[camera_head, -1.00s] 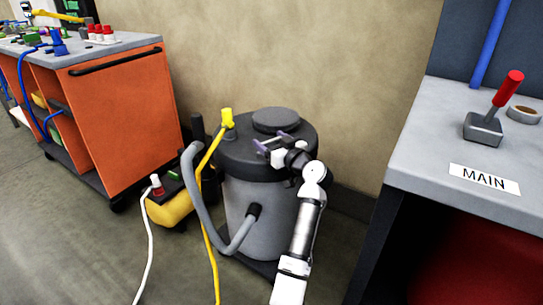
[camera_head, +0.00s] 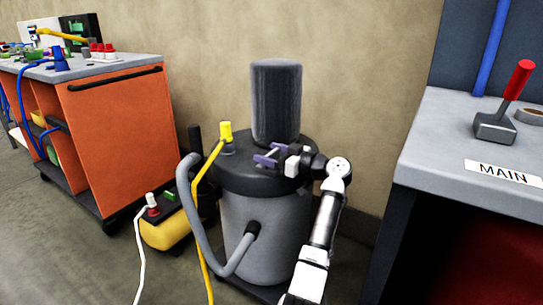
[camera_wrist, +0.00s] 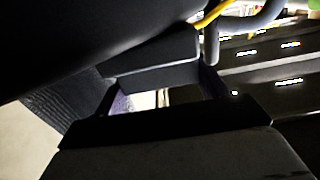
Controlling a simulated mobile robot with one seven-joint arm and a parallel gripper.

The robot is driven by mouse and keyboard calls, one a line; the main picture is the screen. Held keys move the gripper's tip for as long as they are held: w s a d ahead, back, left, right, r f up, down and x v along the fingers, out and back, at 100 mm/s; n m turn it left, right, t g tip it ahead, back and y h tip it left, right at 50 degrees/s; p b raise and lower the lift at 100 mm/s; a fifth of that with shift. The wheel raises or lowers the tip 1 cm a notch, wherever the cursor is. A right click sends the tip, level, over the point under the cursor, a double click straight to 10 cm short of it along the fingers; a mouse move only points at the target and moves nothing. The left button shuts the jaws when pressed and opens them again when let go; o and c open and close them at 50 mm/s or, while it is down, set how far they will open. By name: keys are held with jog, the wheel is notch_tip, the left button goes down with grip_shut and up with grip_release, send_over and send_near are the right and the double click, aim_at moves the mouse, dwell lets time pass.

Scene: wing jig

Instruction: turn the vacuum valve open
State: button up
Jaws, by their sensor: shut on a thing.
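The vacuum (camera_head: 262,225) is a grey drum with a dark lid. A purple handle (camera_head: 266,160), which I take to be the vacuum valve, sits low over the lid's near side. My gripper (camera_head: 280,157) comes in from the right and is shut on it. In the wrist view, a small purple patch (camera_wrist: 122,101) shows between dark gripper parts; most of the grip is hidden. I cannot tell the valve's exact angle. A tall dark ribbed cylinder (camera_head: 276,103) stands up from the lid just behind my gripper.
A yellow fitting (camera_head: 226,132) with a yellow hose and a grey hose (camera_head: 187,190) are on the drum's left. A yellow-and-black unit (camera_head: 168,228) stands beside it. An orange cart (camera_head: 120,135) is at left; a grey bench (camera_head: 425,150) with a red lever is at right.

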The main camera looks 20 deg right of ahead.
jog(key=shift+r, duration=0.1)
jog(key=o, duration=1)
jog(key=v, duration=0.7)
jog(key=shift+s+d+p, duration=0.15)
jog(key=shift+s+p, duration=0.05)
jog(key=shift+p, duration=0.2)
